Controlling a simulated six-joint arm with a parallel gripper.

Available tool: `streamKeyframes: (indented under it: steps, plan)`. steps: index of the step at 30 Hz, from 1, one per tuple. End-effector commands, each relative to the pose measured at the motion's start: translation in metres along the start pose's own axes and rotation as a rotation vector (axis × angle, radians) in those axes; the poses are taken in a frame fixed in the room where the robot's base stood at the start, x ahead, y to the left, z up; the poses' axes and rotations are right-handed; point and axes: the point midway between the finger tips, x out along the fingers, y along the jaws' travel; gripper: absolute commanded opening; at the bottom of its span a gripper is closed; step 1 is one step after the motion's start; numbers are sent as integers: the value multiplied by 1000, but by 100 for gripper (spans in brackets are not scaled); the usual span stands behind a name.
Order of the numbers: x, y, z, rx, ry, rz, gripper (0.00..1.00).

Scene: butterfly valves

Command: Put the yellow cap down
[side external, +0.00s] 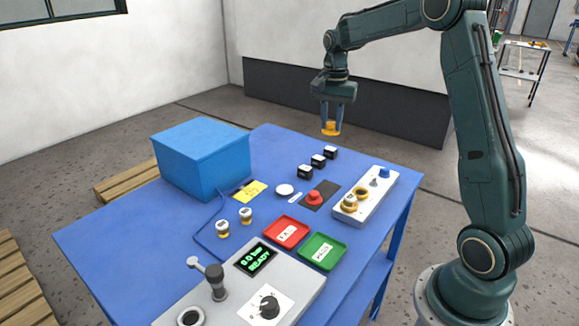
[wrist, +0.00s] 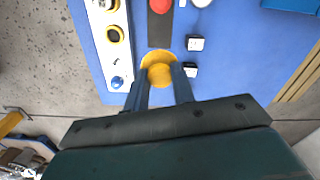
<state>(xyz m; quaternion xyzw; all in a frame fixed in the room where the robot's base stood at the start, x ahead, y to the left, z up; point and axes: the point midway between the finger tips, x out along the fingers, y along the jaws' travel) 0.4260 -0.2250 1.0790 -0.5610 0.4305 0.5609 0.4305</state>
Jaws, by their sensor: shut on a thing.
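My gripper (side external: 331,122) is shut on the yellow cap (side external: 330,129) and holds it in the air above the back right part of the blue table (side external: 115,235). In the wrist view the cap (wrist: 158,72) shows between the two fingertips of my gripper (wrist: 159,80). The cap is apart from the table in the side view. Small black blocks with white tops stand below it, one of them the black block (side external: 331,152).
A white panel (side external: 380,190) with yellow rings and a blue knob lies at right. A red tray (side external: 286,232), a green tray (side external: 322,251), a red button (side external: 315,197) and a white disc (side external: 285,190) lie mid-table. A blue box (side external: 200,160) stands at left.

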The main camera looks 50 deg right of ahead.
Motion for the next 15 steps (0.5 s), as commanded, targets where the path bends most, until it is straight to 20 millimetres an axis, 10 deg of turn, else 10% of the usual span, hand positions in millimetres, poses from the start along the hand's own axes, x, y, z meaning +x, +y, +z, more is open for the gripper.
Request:
streamKeyframes:
  steps: [15]
  plan:
    - [93,1,1,0,-4,4,4]
